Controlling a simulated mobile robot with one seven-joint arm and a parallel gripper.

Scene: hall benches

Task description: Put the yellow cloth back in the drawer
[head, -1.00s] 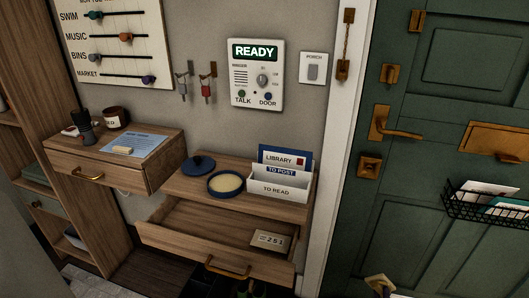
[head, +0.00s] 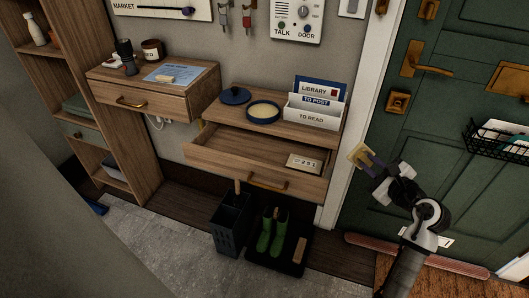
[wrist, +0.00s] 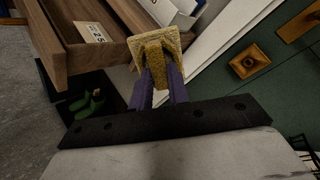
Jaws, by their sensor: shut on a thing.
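My gripper (head: 376,170) is shut on the yellow cloth (head: 360,155), in front of the white door frame. In the wrist view the cloth (wrist: 157,52) shows as a folded pad pinched between the purple fingers of my gripper (wrist: 160,82). The open drawer (head: 232,164) is pulled out of the right-hand bench, to the left of my gripper. A small card reading 251 (head: 304,163) lies at the drawer's right end. The rest of the visible drawer floor looks bare. The cloth is apart from the drawer.
A letter holder (head: 313,116), an open round tin (head: 263,112) and its blue lid (head: 235,95) stand on the bench top. Below are green boots (head: 270,232) and a dark bin (head: 231,222). The green door (head: 455,105) is at the right.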

